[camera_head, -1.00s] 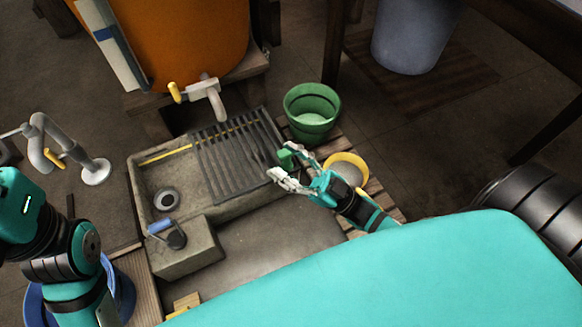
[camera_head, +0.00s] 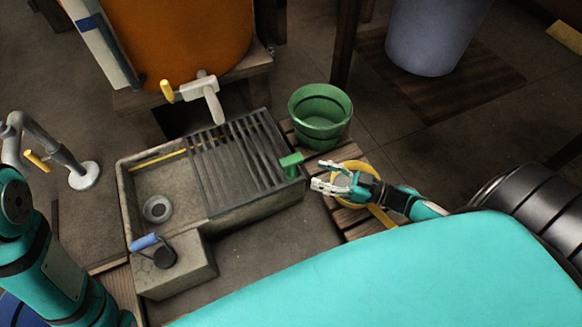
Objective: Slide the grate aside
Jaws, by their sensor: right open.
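The dark slatted grate (camera_head: 235,160) lies over the right part of a stone sink (camera_head: 128,215). The sink's left part, with a round drain (camera_head: 157,209), is uncovered. A green handle (camera_head: 291,165) stands at the grate's right end. My right gripper (camera_head: 318,177) is open and empty, just right of the sink's edge and near the green handle, apart from it. My left arm (camera_head: 50,255) comes in at the lower left; its gripper is outside the picture.
A green bucket (camera_head: 320,117) and a yellow-rimmed bowl (camera_head: 349,201) stand on wooden slats right of the sink. A block with a blue-handled thing (camera_head: 157,250) is at the sink's front left. A tap (camera_head: 205,90) on an orange barrel (camera_head: 175,40) hangs above the back.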

